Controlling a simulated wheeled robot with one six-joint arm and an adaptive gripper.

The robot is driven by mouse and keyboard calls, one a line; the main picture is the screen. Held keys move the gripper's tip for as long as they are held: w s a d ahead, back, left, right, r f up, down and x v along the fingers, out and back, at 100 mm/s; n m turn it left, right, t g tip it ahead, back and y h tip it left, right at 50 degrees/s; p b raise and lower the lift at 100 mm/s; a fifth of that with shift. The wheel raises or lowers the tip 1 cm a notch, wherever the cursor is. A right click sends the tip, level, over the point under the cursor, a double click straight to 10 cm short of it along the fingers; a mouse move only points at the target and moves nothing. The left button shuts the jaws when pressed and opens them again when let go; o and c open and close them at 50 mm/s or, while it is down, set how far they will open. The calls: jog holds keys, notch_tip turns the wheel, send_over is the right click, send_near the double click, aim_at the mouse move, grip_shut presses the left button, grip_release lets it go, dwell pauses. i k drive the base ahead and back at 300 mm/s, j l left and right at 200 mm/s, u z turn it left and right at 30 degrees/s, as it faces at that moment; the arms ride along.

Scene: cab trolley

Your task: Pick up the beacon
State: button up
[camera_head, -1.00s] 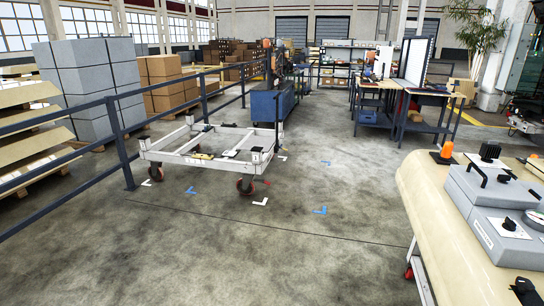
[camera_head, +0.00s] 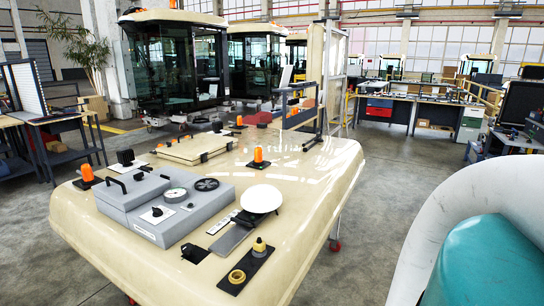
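Several orange beacons stand upright on a cream cab roof panel (camera_head: 310,185). One beacon (camera_head: 258,156) stands on a dark base near the middle of the panel. Another beacon (camera_head: 87,173) stands on a dark base at the left edge, beside a grey box unit. A smaller beacon (camera_head: 239,121) stands farther back. The frames do not show which one the task means. My gripper is not in view. A large white and teal part at the lower right appears to be my own arm, apart from the beacons in the picture.
The grey control box (camera_head: 165,205) with dials and a white dome (camera_head: 262,198) share the panel. A black plate with a yellow fitting (camera_head: 259,247) lies near the front edge. Glazed cabs (camera_head: 175,65) and workbenches (camera_head: 400,108) stand behind. Grey floor right of the panel is open.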

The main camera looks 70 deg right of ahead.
aim_at(257, 152)
jog(key=z, duration=1.65)
jog(key=i+l, duration=0.1)
jog(key=l, duration=0.15)
jog(key=l+z, duration=0.1)
jog(key=l, duration=0.15)
jog(key=i, duration=0.05)
